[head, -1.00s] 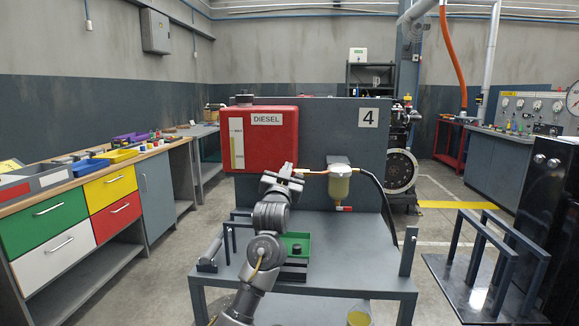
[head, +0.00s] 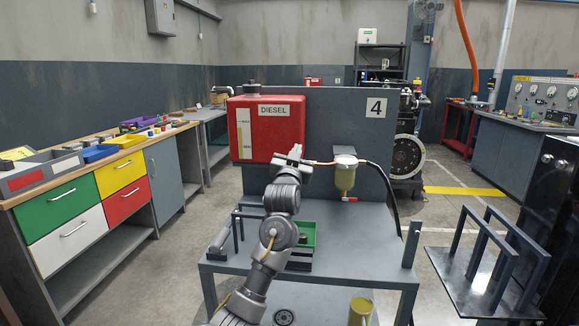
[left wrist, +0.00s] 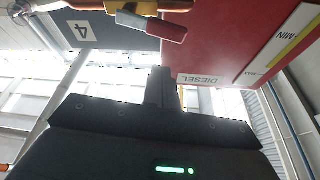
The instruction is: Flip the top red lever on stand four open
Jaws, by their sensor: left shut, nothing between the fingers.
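The number 4 panel (head: 365,150) stands upright on stand four (head: 345,250), with a red DIESEL tank (head: 268,137) on its left. My left gripper (head: 293,154) is shut and empty at the tank's lower right corner, beside the pipe to the fuel filter (head: 345,173). In the left wrist view, upside down, a red lever (left wrist: 165,27) on a brass fitting lies just beyond my shut fingers (left wrist: 163,88), apparently apart from them. In the head view my gripper seems to hide this top lever. A lower red lever (head: 349,199) sits under the filter. My right gripper is out of view.
A green tray (head: 306,234) lies on the stand top. A black hose (head: 388,185) curves down right of the filter. A workbench with coloured drawers (head: 122,174) stands left, and a dark metal frame (head: 480,265) stands right. A can (head: 360,310) sits low in front.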

